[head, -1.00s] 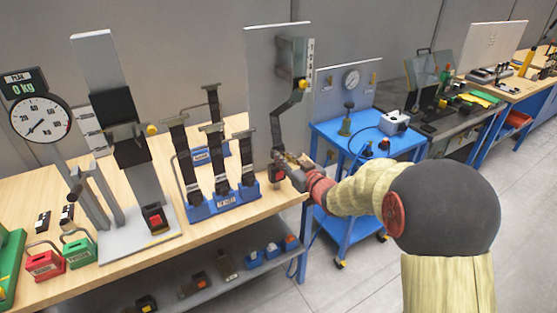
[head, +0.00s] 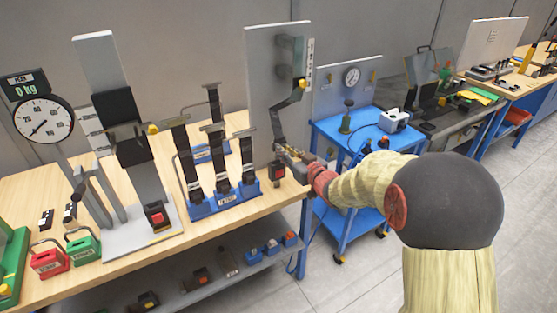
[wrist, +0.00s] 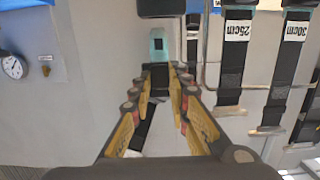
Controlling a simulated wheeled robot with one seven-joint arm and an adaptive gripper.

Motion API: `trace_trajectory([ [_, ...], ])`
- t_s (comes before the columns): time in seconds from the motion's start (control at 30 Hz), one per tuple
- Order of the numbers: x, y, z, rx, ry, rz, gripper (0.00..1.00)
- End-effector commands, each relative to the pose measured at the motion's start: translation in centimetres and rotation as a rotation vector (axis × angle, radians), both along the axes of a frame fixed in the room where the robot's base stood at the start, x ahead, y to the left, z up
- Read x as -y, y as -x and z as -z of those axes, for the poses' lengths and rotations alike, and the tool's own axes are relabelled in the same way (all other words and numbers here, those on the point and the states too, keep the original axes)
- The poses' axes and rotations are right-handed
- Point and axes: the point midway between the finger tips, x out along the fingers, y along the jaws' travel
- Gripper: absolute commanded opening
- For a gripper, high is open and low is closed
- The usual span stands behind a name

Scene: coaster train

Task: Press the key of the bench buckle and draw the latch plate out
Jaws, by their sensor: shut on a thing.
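The bench buckle (head: 276,170), dark with a red key, stands on the bench's right end by the grey upright panel (head: 262,90). Its dark underside-up shape shows at the top of the wrist view (wrist: 162,8). My gripper (head: 282,149) is above the buckle. In the wrist view, my fingers (wrist: 160,76) are shut on the latch plate (wrist: 158,44), whose pale slotted tongue sticks out past the fingertips. A gap shows between tongue and buckle. The black strap (head: 275,122) runs from the panel's guide down to my gripper.
A blue rack (head: 226,200) with several strapped buckles stands just left on the wooden bench (head: 185,235). Hanging straps (wrist: 231,62) are close beside my fingers in the wrist view. A blue cart (head: 350,160) stands to the right.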

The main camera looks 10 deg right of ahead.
Motion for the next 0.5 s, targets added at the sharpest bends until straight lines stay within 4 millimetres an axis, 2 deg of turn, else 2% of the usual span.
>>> trace_trajectory([
  [0.5, 2.8, -0.9, -0.1, 0.001, 0.000, 0.001, 0.00],
])
